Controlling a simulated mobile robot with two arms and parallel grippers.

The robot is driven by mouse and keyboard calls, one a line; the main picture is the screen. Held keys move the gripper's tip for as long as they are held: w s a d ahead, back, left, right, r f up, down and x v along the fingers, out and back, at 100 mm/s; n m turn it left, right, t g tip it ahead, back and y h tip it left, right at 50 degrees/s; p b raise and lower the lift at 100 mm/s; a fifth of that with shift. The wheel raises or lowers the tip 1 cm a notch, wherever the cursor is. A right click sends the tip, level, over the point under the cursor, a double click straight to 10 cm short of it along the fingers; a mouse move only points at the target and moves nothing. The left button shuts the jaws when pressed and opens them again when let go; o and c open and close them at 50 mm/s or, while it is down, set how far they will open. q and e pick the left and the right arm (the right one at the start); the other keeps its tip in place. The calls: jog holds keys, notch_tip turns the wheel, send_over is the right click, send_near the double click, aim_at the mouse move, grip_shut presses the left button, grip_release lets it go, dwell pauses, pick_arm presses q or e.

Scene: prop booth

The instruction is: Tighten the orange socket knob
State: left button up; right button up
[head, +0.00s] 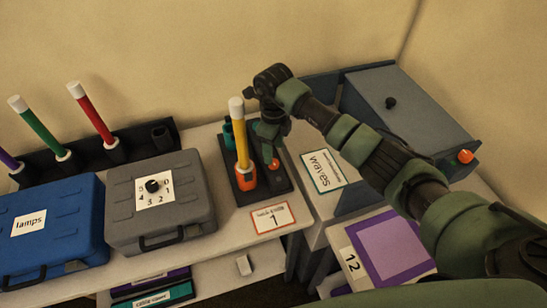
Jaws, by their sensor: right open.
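A dark base plate (282,184) on the white table holds an orange socket (245,179). A yellow stick (240,140) with a white top stands in the socket, nearly upright. A small orange knob (273,164) sits on the plate to the right of the socket. My right gripper (269,151) points down just above this knob, beside the yellow stick. It is open; I cannot tell whether its fingers touch the knob. My left gripper is not in view.
A teal socket (228,134) stands at the plate's back. A grey case (184,208) with a dial and a blue case (62,250) stand left. A black rack (85,157) holds coloured sticks behind them. A "waves" card (323,171) and a grey-lidded box (405,105) are right.

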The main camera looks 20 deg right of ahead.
aim_at(274, 165)
notch_tip(274, 165, down, 5)
jog(key=shift+s+f+p, duration=0.1)
jog(key=shift+p, duration=0.4)
grip_shut()
